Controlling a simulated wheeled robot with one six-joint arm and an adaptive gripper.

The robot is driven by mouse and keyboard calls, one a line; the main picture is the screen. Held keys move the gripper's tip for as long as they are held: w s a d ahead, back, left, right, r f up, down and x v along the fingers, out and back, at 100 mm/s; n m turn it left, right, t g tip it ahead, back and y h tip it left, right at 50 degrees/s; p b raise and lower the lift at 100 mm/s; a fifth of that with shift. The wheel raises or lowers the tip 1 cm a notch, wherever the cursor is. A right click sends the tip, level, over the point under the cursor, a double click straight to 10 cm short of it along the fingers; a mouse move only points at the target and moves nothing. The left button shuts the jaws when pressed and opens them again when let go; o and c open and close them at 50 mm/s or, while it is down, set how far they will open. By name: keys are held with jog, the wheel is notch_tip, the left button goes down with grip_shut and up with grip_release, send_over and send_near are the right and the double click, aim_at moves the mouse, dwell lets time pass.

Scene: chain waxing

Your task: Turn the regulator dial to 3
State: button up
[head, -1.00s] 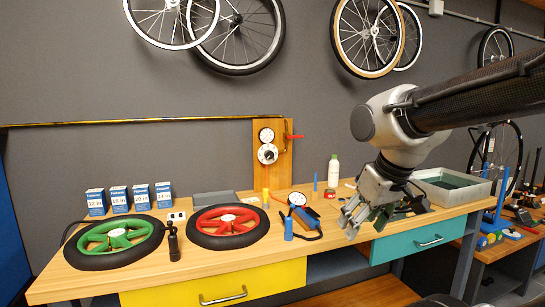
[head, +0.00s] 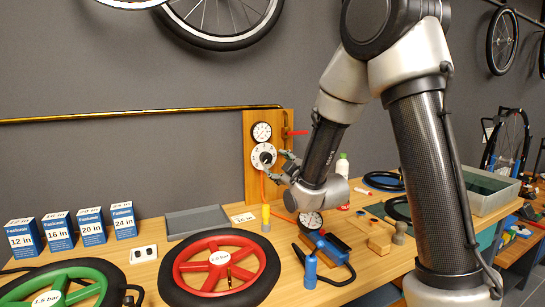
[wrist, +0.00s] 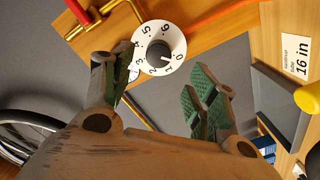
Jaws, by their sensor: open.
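The regulator dial (head: 264,157) is a white numbered disc with a black centre knob, mounted on an upright wooden panel (head: 252,190). The dial also shows in the wrist view (wrist: 138,44), tilted, with numbers 0 to 6 around the knob (wrist: 158,54). A pale mark on the knob seems to point near 0 or 1; I cannot tell exactly. My gripper (head: 281,163) is just right of and in front of the dial. In the wrist view my gripper (wrist: 163,88) is open, green-padded fingers spread, nothing between them, the dial beyond their tips.
A pressure gauge (head: 262,132) sits above the dial, and a red lever (head: 297,133) sticks out to its right. A yellow bottle (head: 265,217) stands on the bench below. Wheels (head: 220,264), a grey tray (head: 197,222) and boxes (head: 57,231) occupy the bench.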

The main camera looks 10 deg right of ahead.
aim_at(268, 159)
jog(key=x, duration=0.8)
jog(key=shift+r, duration=0.1)
jog(key=c, duration=1)
